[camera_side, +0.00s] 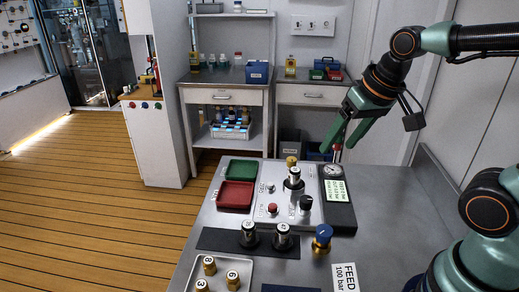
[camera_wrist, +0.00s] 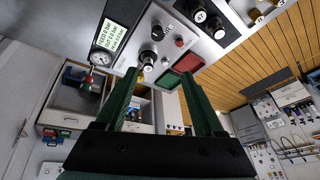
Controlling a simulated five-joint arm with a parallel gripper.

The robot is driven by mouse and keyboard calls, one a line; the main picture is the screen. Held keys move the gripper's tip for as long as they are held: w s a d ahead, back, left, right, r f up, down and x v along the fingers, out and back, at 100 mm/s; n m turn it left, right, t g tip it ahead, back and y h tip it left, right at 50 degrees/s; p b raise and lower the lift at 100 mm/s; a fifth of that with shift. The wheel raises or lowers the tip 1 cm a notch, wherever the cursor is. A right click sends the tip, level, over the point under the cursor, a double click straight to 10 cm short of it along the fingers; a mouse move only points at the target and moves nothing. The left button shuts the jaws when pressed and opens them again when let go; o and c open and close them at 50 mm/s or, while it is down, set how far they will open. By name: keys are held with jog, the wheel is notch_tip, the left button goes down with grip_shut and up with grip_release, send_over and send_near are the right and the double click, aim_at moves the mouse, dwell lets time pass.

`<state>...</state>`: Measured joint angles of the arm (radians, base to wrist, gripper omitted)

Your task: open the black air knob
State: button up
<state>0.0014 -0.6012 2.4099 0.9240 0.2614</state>
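The black air knob (camera_side: 306,203) stands on the light grey fill panel (camera_side: 285,217), right of a red knob (camera_side: 272,208). In the wrist view the black knob (camera_wrist: 157,32) shows beyond my fingertips, near the top. My gripper (camera_side: 338,147) is open and empty, with its two green fingers apart. It is above and behind the panel's far right corner, clear of the knob. The wrist view shows the open fingers (camera_wrist: 160,73) with nothing between them. A small bottle with a black-and-white top (camera_side: 293,178) stands upright on the panel behind the black knob.
A gauge (camera_side: 333,170) and a lit display (camera_side: 336,190) line the panel's right side. A brass knob (camera_side: 291,162) is at its far edge. Green (camera_side: 241,169) and red (camera_side: 237,195) trays lie left.

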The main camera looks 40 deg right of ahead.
jog(key=w+f+m+g, duration=0.2)
jog(key=w+f+m, duration=0.15)
jog(key=m, duration=0.35)
jog(key=m+g, duration=0.3)
jog(key=m, duration=0.5)
send_near(307, 199)
notch_tip(307, 199, down, 9)
jog(key=shift+s+f, duration=0.1)
jog(key=shift+s, duration=0.05)
grip_shut()
